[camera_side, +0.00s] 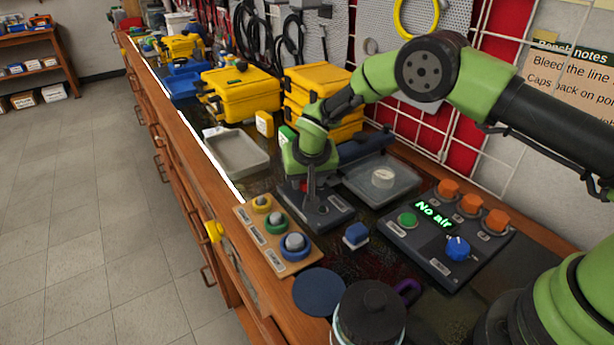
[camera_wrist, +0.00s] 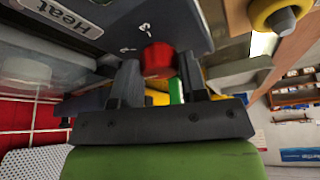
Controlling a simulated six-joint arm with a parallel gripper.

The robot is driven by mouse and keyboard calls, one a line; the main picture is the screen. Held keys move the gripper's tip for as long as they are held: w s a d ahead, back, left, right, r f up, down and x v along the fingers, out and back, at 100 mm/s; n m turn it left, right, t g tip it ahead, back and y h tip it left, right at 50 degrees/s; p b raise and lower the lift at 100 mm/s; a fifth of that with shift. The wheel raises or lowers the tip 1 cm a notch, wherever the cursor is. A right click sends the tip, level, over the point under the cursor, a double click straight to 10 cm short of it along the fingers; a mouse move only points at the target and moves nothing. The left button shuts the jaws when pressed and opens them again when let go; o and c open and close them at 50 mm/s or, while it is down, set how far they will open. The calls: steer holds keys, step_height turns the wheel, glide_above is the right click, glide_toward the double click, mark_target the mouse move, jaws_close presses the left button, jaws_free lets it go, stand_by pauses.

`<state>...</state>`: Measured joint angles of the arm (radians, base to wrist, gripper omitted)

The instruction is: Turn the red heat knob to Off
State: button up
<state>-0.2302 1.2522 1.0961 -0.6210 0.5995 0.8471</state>
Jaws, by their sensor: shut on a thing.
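The red heat knob (camera_wrist: 158,60) sits on a dark panel with a "Heat" label (camera_wrist: 62,17) in the wrist view. My gripper (camera_wrist: 160,82) has its two dark fingers on either side of the knob and is shut on it. In the side view my gripper (camera_side: 312,192) points down at the dark heat panel (camera_side: 328,216), and the knob is mostly hidden behind the fingers. White marks show on the panel near the knob, too small to read. I cannot tell which setting the knob points to.
A wooden board with several round knobs (camera_side: 275,232) stands just left of the panel. A control box (camera_side: 432,245) reading "No air" is at right, a blue block (camera_side: 356,235) between. A grey tray (camera_side: 236,152) and yellow cases (camera_side: 240,90) lie behind. A dark lidded pot (camera_side: 368,312) is in front.

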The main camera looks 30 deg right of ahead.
steer(key=n+y, duration=0.1)
steer(key=n, duration=0.2)
steer(key=n+y, duration=0.1)
steer(key=n, duration=0.2)
steer(key=shift+d+n+t, duration=0.15)
steer(key=shift+n+t, duration=0.15)
steer(key=n+y, duration=0.1)
steer(key=n, duration=0.2)
steer(key=n+g+y, duration=0.1)
steer(key=n, duration=0.2)
steer(key=shift+y, duration=0.3)
steer(key=shift+n, duration=0.4)
steer(key=o, duration=0.9)
steer(key=v, duration=1)
steer(key=shift+w+d, duration=0.1)
steer(key=shift+w, duration=0.1)
